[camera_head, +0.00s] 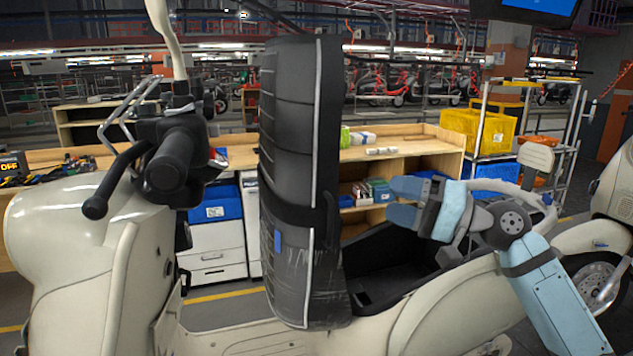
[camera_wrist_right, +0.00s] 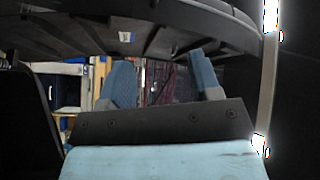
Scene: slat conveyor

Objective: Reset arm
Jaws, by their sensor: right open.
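My right arm comes in from the right in the head view. Its gripper (camera_head: 394,202) is open and empty, pointing left over the scooter's open under-seat compartment (camera_head: 385,272). The raised black seat (camera_head: 300,150) stands upright to the left of the fingertips, with a gap between them in the picture. In the right wrist view the two blue fingers (camera_wrist_right: 164,82) are spread apart with nothing between them. A dark ribbed panel (camera_wrist_right: 150,38) spans the top of that view. My left gripper is not in view.
The cream scooter (camera_head: 85,245) fills the foreground, its black handlebar grip (camera_head: 175,160) at left. Behind are a wooden workbench (camera_head: 400,160), a white drawer cabinet (camera_head: 217,245) and a rack with a yellow crate (camera_head: 480,128). Another scooter (camera_head: 612,195) stands at the right edge.

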